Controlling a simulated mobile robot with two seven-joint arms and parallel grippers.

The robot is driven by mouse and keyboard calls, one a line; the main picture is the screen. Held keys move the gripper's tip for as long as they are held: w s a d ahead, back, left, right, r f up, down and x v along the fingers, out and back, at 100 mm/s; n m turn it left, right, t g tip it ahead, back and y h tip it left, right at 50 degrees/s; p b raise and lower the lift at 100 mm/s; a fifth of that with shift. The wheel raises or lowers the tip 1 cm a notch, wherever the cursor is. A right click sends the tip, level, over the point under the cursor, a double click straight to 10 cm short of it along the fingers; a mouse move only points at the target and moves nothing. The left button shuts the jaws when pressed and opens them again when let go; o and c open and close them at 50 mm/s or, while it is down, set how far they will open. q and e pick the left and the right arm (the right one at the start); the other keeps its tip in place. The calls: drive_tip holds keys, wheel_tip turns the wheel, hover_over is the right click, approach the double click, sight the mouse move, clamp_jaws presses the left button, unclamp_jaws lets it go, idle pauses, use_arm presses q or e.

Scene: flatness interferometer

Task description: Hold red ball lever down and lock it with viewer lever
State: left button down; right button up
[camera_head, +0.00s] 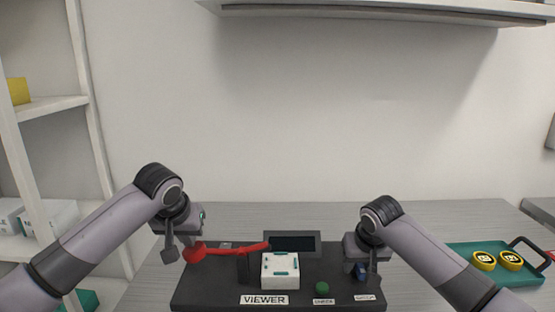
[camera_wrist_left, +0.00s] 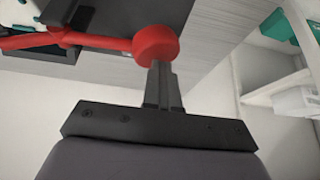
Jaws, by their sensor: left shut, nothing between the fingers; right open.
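The red ball lever (camera_head: 235,248) lies across the left part of the black instrument base, its ball (camera_head: 193,252) at the left end, a little lower in the picture than its right end. My left gripper (camera_head: 180,242) is at the ball. In the left wrist view my shut, empty fingers (camera_wrist_left: 160,72) have their tips against or just at the red ball (camera_wrist_left: 155,45); exact contact is unclear. The VIEWER label (camera_head: 264,300) is on the base's front. My right gripper (camera_head: 362,262) is open above a small blue part (camera_head: 361,273), partly hidden. I cannot tell which part is the viewer lever.
A white block (camera_head: 280,271) with teal marks, a dark screen (camera_head: 293,242) and a green knob (camera_head: 322,287) are on the base. A teal tray (camera_head: 470,251) with yellow round pieces (camera_head: 510,260) stands at right. Shelves (camera_head: 50,106) stand at left, and a shelf (camera_head: 380,12) hangs above.

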use_arm(q)
drive_tip(key=shift+s+d+f, duration=0.1)
drive_tip(key=shift+d+f, duration=0.05)
drive_tip(key=shift+f, duration=0.45)
drive_tip(key=shift+d+f, duration=0.15)
drive_tip(key=shift+f, duration=0.45)
use_arm(e)
drive_tip(key=c, duration=0.6)
use_arm(q)
drive_tip(key=shift+r, duration=0.1)
use_arm(e)
drive_tip(key=shift+n+y, duration=0.7)
drive_tip(key=shift+n, duration=1.7)
drive_tip(key=shift+y, duration=0.3)
drive_tip(key=n+g, duration=0.1)
drive_tip(key=n, duration=0.1)
drive_tip(key=shift+n+y, duration=0.3)
drive_tip(key=shift+y, duration=0.1)
drive_tip(key=shift+a+n+g+y, duration=0.1)
drive_tip(key=shift+n+g+y, duration=0.2)
drive_tip(key=shift+n, duration=0.8)
